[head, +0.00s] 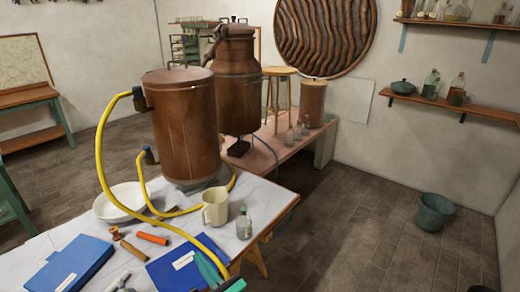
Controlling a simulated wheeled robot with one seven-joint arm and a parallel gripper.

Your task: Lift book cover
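Two blue, flat, book-like things lie on the white-topped table (70,217) at the lower left. One is a thick blue book (85,258) with a pale label on its front part; its cover looks closed. The other is a darker blue flat item (165,274), also with a pale label, and the bottom edge of the picture cuts it off. I cannot tell which one the task means. My gripper is not recognisable in the head view.
A copper tank (187,125) with a yellow hose (102,165), a white bowl (118,202), a beige mug (215,208), a small bottle (243,224) and an orange-handled tool (152,239) crowd the table. A bucket (434,212) stands on the floor at right. The central floor is clear.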

